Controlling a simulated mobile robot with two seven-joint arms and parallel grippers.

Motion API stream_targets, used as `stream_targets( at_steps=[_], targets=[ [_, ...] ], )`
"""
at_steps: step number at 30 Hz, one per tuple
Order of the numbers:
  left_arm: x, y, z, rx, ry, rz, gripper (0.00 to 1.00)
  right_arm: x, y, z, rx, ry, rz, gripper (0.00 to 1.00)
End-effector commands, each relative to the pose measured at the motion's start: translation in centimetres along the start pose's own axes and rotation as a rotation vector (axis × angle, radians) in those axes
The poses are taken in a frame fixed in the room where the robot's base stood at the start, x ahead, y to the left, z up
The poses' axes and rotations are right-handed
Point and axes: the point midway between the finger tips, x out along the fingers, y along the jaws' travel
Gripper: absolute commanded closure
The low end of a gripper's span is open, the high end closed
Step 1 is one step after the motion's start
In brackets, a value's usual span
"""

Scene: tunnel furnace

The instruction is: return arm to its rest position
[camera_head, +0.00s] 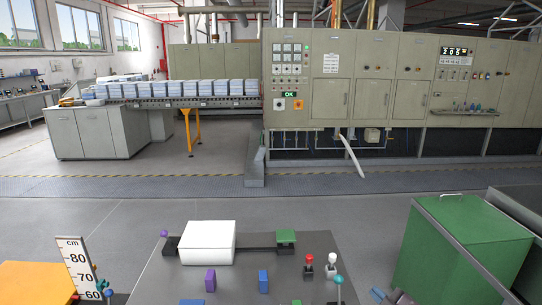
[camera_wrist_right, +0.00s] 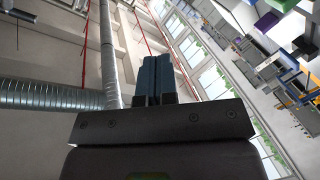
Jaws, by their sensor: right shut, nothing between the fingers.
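My right gripper (camera_wrist_right: 154,62) shows in the right wrist view with its two blue fingers pressed together and nothing between them. It points up toward the ceiling and windows in that view. In the head view, only a small blue tip (camera_head: 378,294) of what looks like my right gripper shows at the bottom edge, left of the green bin. It appears clear of the grey table in front. I cannot make out my left gripper in the head view.
A grey table (camera_head: 252,275) holds a white box (camera_head: 208,242), small coloured blocks and joystick-like knobs. A green bin (camera_head: 460,250) stands at right, a height scale (camera_head: 78,265) at left. The furnace (camera_head: 345,90) and a conveyor with stacked boxes are behind, beyond open floor.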

Motion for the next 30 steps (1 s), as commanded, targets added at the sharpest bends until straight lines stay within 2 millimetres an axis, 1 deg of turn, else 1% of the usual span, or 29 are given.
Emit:
stream_targets(
  at_steps=[1,5,6,11,12,18,21,25,27,30],
  targets=[
    [0.0,0.0,0.0,0.0,-0.001,0.0,1.0,-1.1,-1.3,0.1,0.076,-0.022,0.001,1.0],
    [0.0,0.0,0.1,0.0,-0.001,0.0,1.0,-4.1,-4.1,0.5,0.276,-0.093,0.007,1.0],
    [0.0,0.0,0.1,0.0,-0.001,0.0,1.0,-5.3,-5.1,0.8,0.339,-0.121,0.01,1.0],
    [-0.1,0.0,0.1,0.0,-0.001,0.0,1.0,-10.3,-8.6,2.0,0.561,-0.227,0.033,1.0],
    [-0.1,0.0,0.1,0.0,-0.001,0.0,1.0,-11.6,-9.4,2.4,0.607,-0.254,0.042,1.0],
    [-0.1,0.0,0.1,0.0,-0.001,0.0,1.0,-17.9,-13.2,4.3,0.768,-0.379,0.089,1.0],
    [-0.1,0.0,0.1,0.0,-0.001,0.0,1.0,-20.4,-15.0,5.3,0.809,-0.438,0.097,1.0],
    [-0.1,0.0,0.1,0.0,-0.002,0.0,1.0,-22.4,-16.7,6.0,0.832,-0.484,0.093,1.0],
    [-0.1,0.0,0.1,0.0,-0.002,0.0,1.0,-22.9,-17.0,6.2,0.834,-0.494,0.091,1.0],
    [-0.1,0.0,0.1,0.0,-0.002,0.0,1.0,-23.1,-17.1,6.2,0.833,-0.498,0.089,1.0]
  ],
)
